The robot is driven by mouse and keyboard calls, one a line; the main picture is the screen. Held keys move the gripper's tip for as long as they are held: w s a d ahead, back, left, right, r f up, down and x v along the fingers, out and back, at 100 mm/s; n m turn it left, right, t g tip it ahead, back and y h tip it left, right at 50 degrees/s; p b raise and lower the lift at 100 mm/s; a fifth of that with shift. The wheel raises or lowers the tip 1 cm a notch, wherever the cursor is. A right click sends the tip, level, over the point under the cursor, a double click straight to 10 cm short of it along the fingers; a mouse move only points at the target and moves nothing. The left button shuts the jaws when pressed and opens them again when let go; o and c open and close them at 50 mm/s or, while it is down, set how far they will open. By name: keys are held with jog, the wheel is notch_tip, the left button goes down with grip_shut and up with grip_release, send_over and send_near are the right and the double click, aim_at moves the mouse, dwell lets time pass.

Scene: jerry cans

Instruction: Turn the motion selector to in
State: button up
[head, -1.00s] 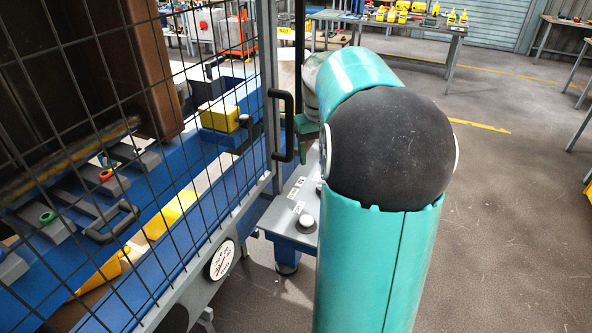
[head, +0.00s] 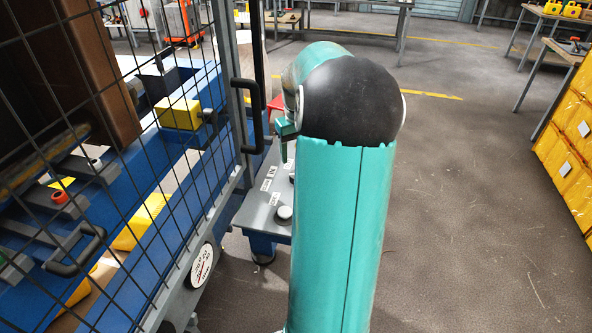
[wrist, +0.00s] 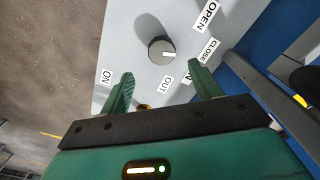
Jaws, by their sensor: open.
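A grey control panel (wrist: 130,45) fills much of the wrist view. A round dark knob (wrist: 158,49) with a white mark stands on it, beyond my fingertips. An "OUT" label (wrist: 167,84) lies between my fingers; a label ending in "N" (wrist: 188,77) is partly hidden by the right finger. An "ON" label (wrist: 105,76) is left of the left finger. A small brass-coloured part (wrist: 145,106) shows low between the fingers, mostly hidden, so I cannot tell which control is the motion selector. My gripper (wrist: 167,82) is open and empty over the panel.
"OPEN" (wrist: 208,16) and "CLOSE" (wrist: 208,51) labels lie along the panel's right side. In the head view, a mesh guard door (head: 100,130) with a black handle (head: 250,115) stands left of the panel. Yellow crates (head: 570,140) stand far right. The floor between is clear.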

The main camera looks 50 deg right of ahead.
jog(key=f, duration=0.7)
jog(key=shift+w+f, duration=0.25)
jog(key=shift+f, duration=0.15)
jog(key=c, duration=1)
